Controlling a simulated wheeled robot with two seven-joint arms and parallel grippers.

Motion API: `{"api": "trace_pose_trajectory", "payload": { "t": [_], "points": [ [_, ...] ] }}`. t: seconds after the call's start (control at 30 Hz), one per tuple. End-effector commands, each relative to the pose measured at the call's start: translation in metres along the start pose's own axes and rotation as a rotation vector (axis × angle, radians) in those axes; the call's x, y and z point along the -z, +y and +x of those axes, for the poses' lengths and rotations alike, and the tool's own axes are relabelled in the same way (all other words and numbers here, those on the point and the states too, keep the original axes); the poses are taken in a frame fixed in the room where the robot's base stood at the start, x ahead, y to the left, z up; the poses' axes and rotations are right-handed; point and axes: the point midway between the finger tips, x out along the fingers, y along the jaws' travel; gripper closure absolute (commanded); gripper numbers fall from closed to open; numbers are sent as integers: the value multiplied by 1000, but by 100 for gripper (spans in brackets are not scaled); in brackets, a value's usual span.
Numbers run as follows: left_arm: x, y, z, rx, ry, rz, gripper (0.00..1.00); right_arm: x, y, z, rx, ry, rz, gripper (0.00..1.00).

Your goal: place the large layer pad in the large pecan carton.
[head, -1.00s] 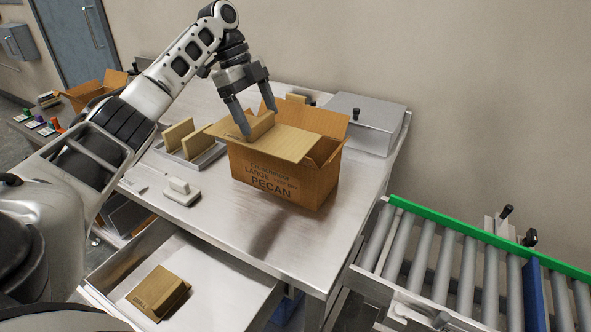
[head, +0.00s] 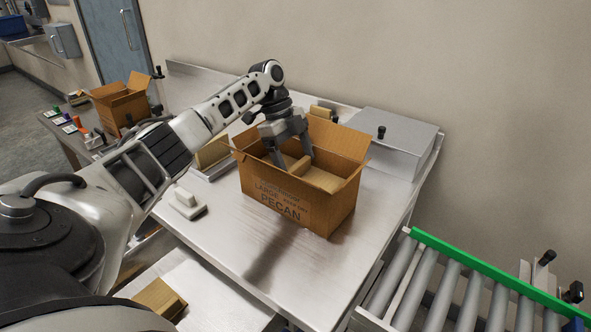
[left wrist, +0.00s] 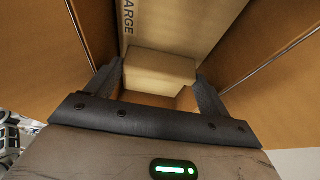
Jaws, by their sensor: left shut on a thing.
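The large pecan carton (head: 298,208) stands open on the steel table, its printed side facing me. My left gripper (head: 292,160) reaches down through the carton's open top. It is shut on the raised block of the large layer pad (head: 322,179), a tan board that lies inside the carton below the rim. In the left wrist view the block (left wrist: 160,72) sits between the two fingers, and the pad (left wrist: 180,25) shows part of the word "LARGE". The carton walls (left wrist: 270,50) rise on both sides. Whether the pad touches what is below it is hidden. My right gripper is not in view.
A grey lidded box (head: 392,140) stands behind the carton at right. A tray with upright tan pads (head: 212,153) is behind my arm, and a white device (head: 187,201) lies left of the carton. A roller conveyor (head: 450,285) is at lower right.

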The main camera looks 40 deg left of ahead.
Motion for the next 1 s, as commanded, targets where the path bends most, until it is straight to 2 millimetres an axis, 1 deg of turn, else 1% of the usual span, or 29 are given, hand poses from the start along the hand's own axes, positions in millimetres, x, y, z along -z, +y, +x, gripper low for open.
{"api": "trace_pose_trajectory", "payload": {
  "t": [0.13, 0.2, 0.23, 0.27, 0.33, 0.37, 0.4, 0.43, 0.47, 0.67, 0.77, 0.87, 1.0],
  "points": [
    [-8, 1, 21, -6, 0, -2, 44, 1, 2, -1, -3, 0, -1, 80],
    [-11, 1, 29, -6, -1, -2, 51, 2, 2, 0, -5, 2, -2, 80],
    [-12, 1, 31, -6, -1, -3, 52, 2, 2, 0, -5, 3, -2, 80],
    [-13, 1, 33, -6, -2, -3, 57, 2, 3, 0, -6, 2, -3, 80],
    [-14, 2, 35, -9, -4, -3, 57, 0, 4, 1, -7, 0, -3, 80],
    [-14, 2, 35, -10, -4, -3, 61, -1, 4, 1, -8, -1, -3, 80],
    [-14, 2, 36, -10, -5, -3, 62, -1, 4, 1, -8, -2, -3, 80],
    [-14, 2, 36, -11, -5, -3, 14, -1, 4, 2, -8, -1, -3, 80],
    [-14, 2, 36, -11, -6, -3, 10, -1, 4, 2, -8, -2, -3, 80],
    [-14, 2, 34, -9, -5, -4, 10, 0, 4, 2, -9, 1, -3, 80],
    [-14, 1, 29, -7, -5, -4, 10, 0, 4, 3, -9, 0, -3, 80],
    [-14, 0, 15, -2, -3, -3, 10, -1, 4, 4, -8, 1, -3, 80],
    [-13, 0, -16, 3, -1, -2, 10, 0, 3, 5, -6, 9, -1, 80]
  ]
}}
